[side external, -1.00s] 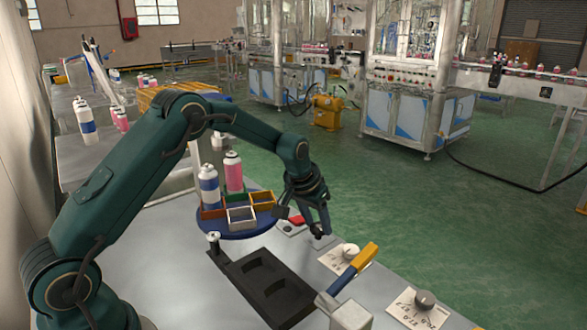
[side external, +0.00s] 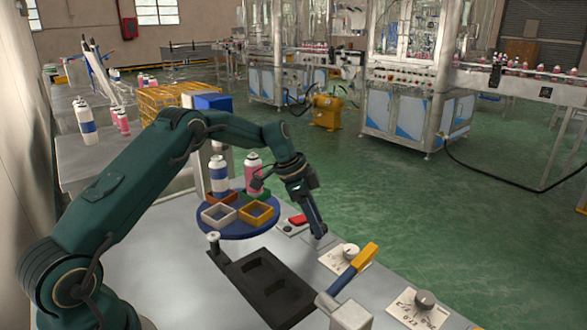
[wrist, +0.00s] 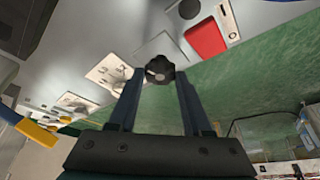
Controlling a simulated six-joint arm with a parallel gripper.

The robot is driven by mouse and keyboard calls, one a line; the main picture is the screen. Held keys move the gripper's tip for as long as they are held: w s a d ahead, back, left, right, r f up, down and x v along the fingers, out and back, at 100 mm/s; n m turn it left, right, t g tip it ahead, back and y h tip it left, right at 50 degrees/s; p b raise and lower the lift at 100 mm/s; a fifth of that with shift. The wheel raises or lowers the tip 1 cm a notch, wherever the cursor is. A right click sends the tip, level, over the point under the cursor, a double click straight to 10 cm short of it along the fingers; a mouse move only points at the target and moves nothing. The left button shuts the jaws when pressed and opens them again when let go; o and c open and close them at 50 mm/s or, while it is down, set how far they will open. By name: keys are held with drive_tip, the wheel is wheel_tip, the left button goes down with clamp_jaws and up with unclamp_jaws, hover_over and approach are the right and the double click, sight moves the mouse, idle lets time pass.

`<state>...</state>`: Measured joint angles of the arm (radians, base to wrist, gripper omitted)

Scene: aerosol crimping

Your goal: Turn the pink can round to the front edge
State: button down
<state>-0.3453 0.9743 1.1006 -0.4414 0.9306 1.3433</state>
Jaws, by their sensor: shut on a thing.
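The pink can (side external: 253,168) stands upright on the round blue turntable (side external: 238,236), at its back right. A dark part of my arm covers some of it. A white and blue can (side external: 219,176) stands to its left. My gripper (side external: 319,233) is low over the bench, right of the turntable and apart from the cans. In the wrist view its two fingers are shut on a dark knob (wrist: 160,69) with a grey centre. The pink can does not show in that view.
Small open bins, white (side external: 218,214) and orange (side external: 257,212) among them, sit at the turntable's front. A red switch (side external: 298,219) lies left of my gripper. A black tray (side external: 262,283), a yellow-handled lever (side external: 363,259) and dial plates occupy the front bench.

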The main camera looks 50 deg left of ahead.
drive_tip(key=shift+a+m+g+h, duration=0.1)
drive_tip(key=shift+m+g+h, duration=0.2)
drive_tip(key=shift+m, duration=0.9)
drive_tip(key=shift+c, duration=1.7)
unclamp_jaws()
drive_tip(key=v, duration=0.5)
drive_tip(key=shift+w+r, duration=0.1)
